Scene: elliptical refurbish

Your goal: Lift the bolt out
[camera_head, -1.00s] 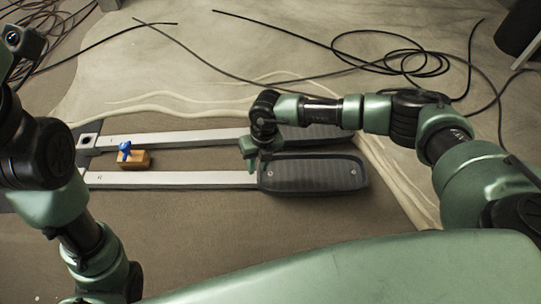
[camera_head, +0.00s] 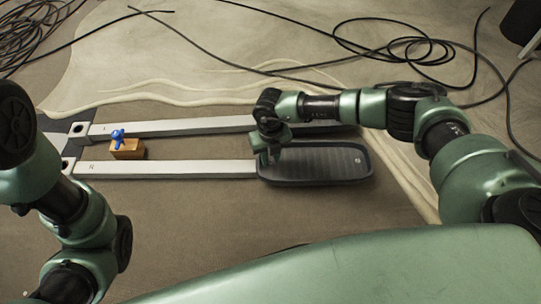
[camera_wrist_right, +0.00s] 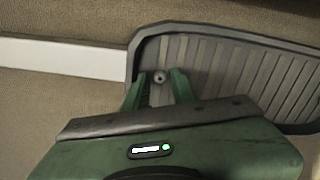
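The bolt (camera_wrist_right: 159,77) is a small round grey head at the left end of a dark ribbed pedal (camera_wrist_right: 225,50) in the right wrist view. My right gripper (camera_wrist_right: 159,86) is open, its green fingers apart on either side of the bolt; the view does not show them touching it. In the head view my right gripper (camera_head: 265,161) points down over the left end of the near pedal (camera_head: 340,177) and hides that bolt. Another bolt (camera_head: 357,160) shows at the pedal's right end. My left arm enters at left, but its gripper is out of view.
Two pale bars (camera_head: 170,170) run left from the two pedals. A wooden block (camera_head: 127,150) with a blue knob (camera_head: 117,134) sits between them. Black cables (camera_head: 410,45) lie across the floor at the back. The floor in front of the near bar is clear.

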